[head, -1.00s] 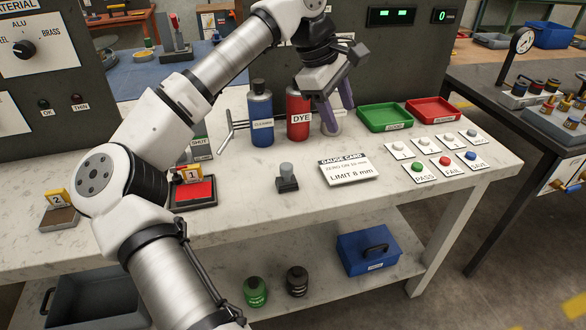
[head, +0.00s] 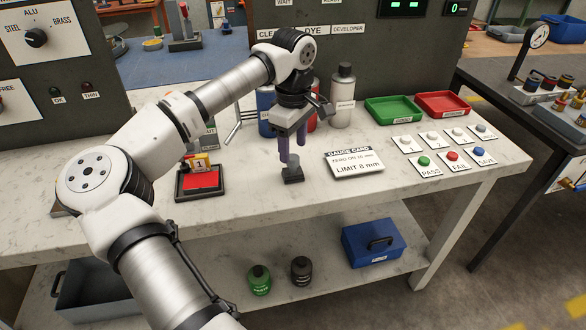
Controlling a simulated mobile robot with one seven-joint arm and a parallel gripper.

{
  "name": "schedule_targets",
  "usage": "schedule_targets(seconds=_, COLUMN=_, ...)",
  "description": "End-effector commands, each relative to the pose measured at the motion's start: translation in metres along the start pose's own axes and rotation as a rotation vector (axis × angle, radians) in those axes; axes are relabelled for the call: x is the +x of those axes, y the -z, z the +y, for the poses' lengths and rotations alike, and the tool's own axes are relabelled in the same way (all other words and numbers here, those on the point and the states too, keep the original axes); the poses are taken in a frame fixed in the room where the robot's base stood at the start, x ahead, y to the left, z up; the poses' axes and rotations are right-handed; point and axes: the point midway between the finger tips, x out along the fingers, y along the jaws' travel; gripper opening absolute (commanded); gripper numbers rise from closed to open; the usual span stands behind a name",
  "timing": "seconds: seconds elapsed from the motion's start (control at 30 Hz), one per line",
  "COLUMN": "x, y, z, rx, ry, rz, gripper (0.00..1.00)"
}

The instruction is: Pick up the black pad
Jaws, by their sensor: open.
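The black pad (head: 293,176) is a small dark block with a grey upright knob. It stands on the white marble bench, left of the gauge card. My gripper (head: 289,161) points down right over it, with its purple fingers at the height of the knob. The jaws are open. The fingers mostly hide the knob, so I cannot tell whether they stand on both sides of it or touch it.
The gauge card (head: 355,164) lies close on the right. Blue, red and grey bottles (head: 342,97) stand behind my gripper. A red pad in a black frame (head: 200,182) lies to the left. The bench front is clear.

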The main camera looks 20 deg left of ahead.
Motion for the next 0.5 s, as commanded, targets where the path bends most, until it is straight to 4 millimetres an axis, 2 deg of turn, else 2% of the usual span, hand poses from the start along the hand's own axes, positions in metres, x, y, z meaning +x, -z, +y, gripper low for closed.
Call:
schedule_targets(seconds=0.3, x=0.042, y=-0.002, z=-0.004, rx=0.000, ry=0.001, rz=-0.003, gripper=0.54)
schedule_targets(seconds=0.5, x=0.045, y=-0.002, z=-0.004, rx=0.000, ry=0.000, rz=0.000, gripper=0.54)
